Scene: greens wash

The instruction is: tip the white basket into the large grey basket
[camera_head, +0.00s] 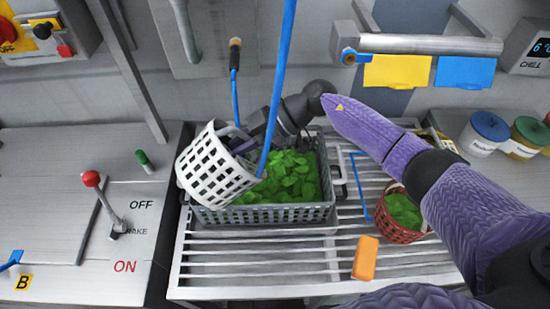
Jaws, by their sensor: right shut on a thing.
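The white basket (212,174) is tilted over the left part of the large grey basket (270,214). My right gripper (240,138) is shut on the white basket near its rim; the fingertips are partly hidden by the basket and a blue hose. The large grey basket stands on the slatted metal rack and holds a heap of green leaves (292,177). The inside of the white basket is hidden from view. My left gripper is not in view.
A red basket (418,234) with greens and an orange block (365,258) are on the rack (225,267). A blue hose (278,85) hangs before the grey basket. A lever panel (75,215) is at left. Lidded jars (484,132) stand at right.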

